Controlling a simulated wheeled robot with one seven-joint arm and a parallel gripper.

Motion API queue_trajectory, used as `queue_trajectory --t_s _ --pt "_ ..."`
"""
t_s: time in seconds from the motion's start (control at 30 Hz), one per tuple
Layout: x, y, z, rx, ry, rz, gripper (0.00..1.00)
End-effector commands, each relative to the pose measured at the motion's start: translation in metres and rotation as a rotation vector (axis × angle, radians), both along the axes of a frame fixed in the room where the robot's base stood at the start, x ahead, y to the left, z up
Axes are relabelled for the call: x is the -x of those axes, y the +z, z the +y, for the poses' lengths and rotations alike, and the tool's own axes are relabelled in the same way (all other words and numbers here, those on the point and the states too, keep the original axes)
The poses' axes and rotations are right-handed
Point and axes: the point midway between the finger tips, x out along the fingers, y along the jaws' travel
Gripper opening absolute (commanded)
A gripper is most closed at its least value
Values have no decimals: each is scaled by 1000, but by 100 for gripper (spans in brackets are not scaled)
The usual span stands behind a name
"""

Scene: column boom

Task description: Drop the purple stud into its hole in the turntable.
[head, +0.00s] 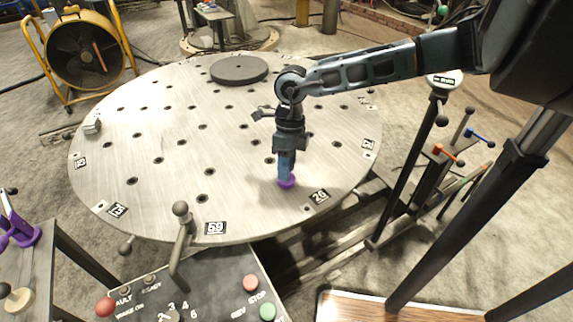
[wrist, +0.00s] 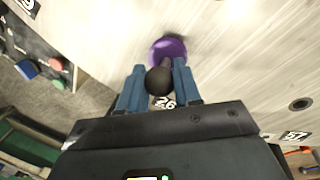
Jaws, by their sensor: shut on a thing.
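The purple stud (head: 287,182) is at the near right part of the grey turntable (head: 150,185), beside a black number label (head: 319,196). In the wrist view its purple flange (wrist: 168,48) lies just beyond the fingertips, and a black ball knob (wrist: 159,81) shows between the fingers. My gripper (head: 286,170) points down and is shut on the stud; its blue fingers (wrist: 159,72) also show in the wrist view. The flange is at or just above the turntable surface; I cannot tell whether it touches. Any hole under the stud is hidden.
Several open holes dot the turntable, one of them right of the stud (wrist: 301,104). A dark disc (head: 239,69) lies at the far side and a small metal block (head: 92,126) at the left rim. A control panel (head: 205,290) with a lever (head: 180,240) stands in front.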

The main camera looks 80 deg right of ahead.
Motion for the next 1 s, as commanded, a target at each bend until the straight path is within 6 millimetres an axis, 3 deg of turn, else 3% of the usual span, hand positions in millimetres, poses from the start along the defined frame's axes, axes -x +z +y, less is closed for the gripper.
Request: queue_trajectory --t_s 0.17,0.2,0.3,0.63,1.0 --pt "0 -1 0 0 0 -1 1" --pt "0 0 0 0 0 -1 35" --pt "0 0 0 0 0 -1 44" --pt "0 2 0 0 0 0 44" --pt "0 21 0 1 1 -1 44"
